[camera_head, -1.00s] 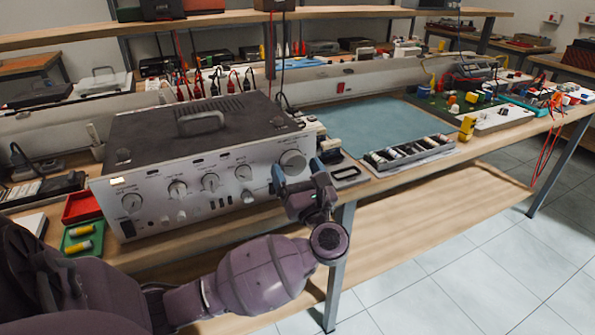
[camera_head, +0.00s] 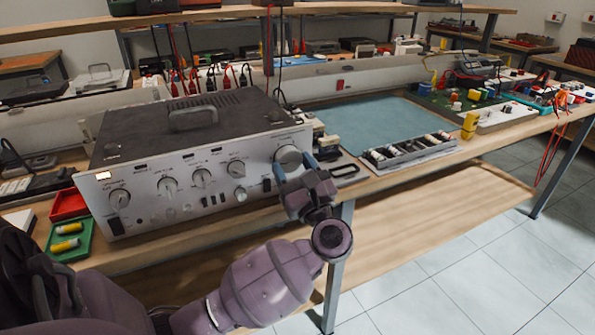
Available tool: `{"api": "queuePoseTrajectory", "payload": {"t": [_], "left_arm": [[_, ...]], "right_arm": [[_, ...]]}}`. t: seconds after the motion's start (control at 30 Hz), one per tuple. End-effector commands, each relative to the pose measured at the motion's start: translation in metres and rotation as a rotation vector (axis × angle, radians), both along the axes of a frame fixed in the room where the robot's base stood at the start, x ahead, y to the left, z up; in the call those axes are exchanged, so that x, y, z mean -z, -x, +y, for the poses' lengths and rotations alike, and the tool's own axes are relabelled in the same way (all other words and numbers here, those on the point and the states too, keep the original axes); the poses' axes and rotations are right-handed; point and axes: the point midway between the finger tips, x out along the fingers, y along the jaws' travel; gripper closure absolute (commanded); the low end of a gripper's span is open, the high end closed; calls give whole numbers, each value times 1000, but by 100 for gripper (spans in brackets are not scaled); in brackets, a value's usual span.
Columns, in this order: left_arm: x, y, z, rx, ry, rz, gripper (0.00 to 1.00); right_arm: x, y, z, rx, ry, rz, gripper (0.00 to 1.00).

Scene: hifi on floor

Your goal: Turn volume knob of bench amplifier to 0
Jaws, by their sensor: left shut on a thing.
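The bench amplifier (camera_head: 140,150) is a silver-fronted unit with a dark top and a carry handle. It stands on the bench at the left. Its large round volume knob (camera_head: 288,157) is at the right end of the front panel. My left gripper (camera_head: 295,168) is at this knob, with its blue-grey fingertips on either side, shut on it. The fingers and palm hide the knob's lower part. I cannot read the knob's pointer or scale. My right gripper is out of view.
Smaller knobs (camera_head: 201,178) line the panel to the left. A red tray (camera_head: 68,204) and a green tray (camera_head: 70,240) sit left of the amplifier. A compartment tray (camera_head: 410,152) lies to the right. A bench leg (camera_head: 340,265) stands below the gripper.

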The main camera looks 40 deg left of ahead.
Motion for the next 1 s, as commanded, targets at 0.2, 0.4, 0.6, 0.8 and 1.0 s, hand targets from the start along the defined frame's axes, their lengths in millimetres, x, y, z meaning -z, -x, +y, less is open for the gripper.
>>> {"api": "queuePoseTrajectory", "payload": {"t": [0.2,0.4,0.6,0.8,1.0], "left_arm": [[10,-2,-1,-3,82,-176,67],[8,-3,-2,-3,154,-354,67],[6,-4,-2,-2,221,-521,67],[4,-5,-2,-2,277,-659,67],[1,-5,-2,-3,316,-756,67]], "right_arm": [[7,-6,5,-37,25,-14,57],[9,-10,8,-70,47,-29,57],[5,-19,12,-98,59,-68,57],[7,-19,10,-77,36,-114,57],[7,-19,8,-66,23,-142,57]]}}
